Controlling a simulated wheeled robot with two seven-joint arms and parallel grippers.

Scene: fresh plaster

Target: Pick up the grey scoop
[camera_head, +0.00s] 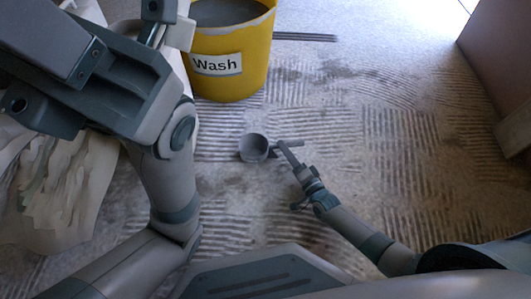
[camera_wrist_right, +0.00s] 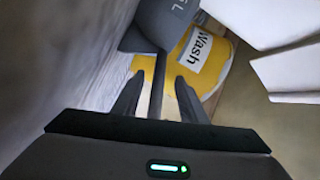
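The grey scoop (camera_head: 254,148) shows in the head view near the middle, over the ridged floor, with its round opening up and its handle to the right. I cannot tell if it touches the floor. In the right wrist view its dark grey cup (camera_wrist_right: 158,25), with part of a marking ending in "L", is at the top. My right gripper (camera_head: 290,158) is at the handle. In the wrist view the right gripper's fingers (camera_wrist_right: 158,90) are apart, one on each side of the handle, with gaps showing. My left arm fills the left side; its gripper is out of view.
A yellow bucket (camera_head: 231,70) labelled "Wash", with grey contents, stands behind the scoop. Thin dark rods (camera_head: 305,37) lie to its right. A pale crumpled sheet (camera_head: 60,190) is at the left, and a brown box-like object (camera_head: 500,60) at the right.

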